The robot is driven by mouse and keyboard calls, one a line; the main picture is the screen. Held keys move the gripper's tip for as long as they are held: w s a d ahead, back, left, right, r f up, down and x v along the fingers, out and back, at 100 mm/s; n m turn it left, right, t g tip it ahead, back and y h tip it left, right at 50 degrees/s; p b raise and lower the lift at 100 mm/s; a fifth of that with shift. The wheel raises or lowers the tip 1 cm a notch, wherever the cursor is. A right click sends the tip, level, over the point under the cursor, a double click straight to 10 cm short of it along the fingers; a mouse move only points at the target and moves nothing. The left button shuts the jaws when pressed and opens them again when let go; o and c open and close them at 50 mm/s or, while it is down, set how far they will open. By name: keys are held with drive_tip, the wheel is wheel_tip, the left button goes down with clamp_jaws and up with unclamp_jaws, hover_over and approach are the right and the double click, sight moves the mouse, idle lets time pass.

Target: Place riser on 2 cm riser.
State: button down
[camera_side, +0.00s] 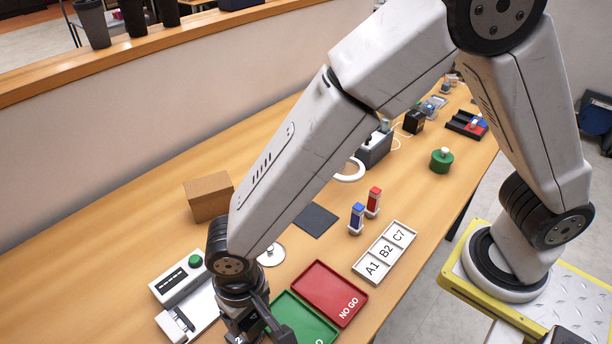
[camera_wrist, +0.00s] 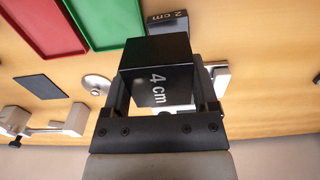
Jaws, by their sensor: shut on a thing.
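My gripper (camera_wrist: 160,92) is shut on a black block marked "4 cm" (camera_wrist: 157,80), the riser, with one finger on each side of it. The black 2 cm riser (camera_wrist: 168,22) shows just beyond the held block in the wrist view, partly hidden by it. The wrist view does not show clearly whether the two touch. In the side view my gripper (camera_side: 250,322) is low over the table at the bottom edge, and its own body hides most of the held riser.
A green tray (camera_side: 297,318) and a red NO GO tray (camera_side: 328,291) lie right beside my gripper. A white device with a green button (camera_side: 183,279) stands to its left, and a round metal disc (camera_side: 271,255) lies behind. A cardboard box (camera_side: 208,197) stands farther back.

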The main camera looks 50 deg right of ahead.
sight(242, 327)
drive_tip(key=shift+w+a+f, duration=0.45)
drive_tip(key=shift+w+f, duration=0.15)
drive_tip(key=shift+f, duration=0.2)
drive_tip(key=shift+w+a+f, duration=0.15)
drive_tip(key=shift+w+f, duration=0.05)
drive_tip(key=shift+f, duration=1.65)
drive_tip(key=shift+f, duration=0.15)
unclamp_jaws()
drive_tip(key=shift+r, duration=6.15)
